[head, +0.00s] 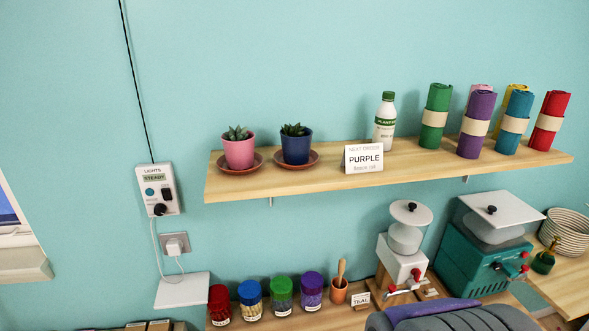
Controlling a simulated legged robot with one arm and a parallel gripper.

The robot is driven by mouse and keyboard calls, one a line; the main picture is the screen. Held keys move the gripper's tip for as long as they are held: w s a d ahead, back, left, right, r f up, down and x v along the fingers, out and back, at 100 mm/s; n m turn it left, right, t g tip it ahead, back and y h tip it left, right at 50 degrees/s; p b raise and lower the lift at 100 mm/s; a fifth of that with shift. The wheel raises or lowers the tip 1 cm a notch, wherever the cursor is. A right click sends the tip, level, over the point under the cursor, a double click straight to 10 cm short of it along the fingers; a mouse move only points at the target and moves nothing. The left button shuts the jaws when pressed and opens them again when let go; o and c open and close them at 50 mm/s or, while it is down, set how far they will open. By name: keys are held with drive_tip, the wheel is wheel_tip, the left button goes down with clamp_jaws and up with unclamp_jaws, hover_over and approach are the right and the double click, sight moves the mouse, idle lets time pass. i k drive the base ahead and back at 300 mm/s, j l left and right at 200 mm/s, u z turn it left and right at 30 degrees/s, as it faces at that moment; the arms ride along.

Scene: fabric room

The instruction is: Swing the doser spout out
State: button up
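A white dispensing machine (401,262) with a clear hopper and white lid stands on the lower counter, right of centre; it looks like the doser. A small red-tipped spout or lever (404,285) sticks out low at its front. Its exact swing position is too small to tell. A teal machine (470,256) with a white lid and red knobs stands to its right.
A grey rounded shape with purple fabric (430,308) covers the bottom right foreground. Several coloured jars (282,295), a brown cup (339,291) and a TEAL card (361,300) stand left of the white machine. A wooden shelf (330,183) overhangs behind.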

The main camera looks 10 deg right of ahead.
sight(393, 292)
drive_tip(key=z, duration=0.75)
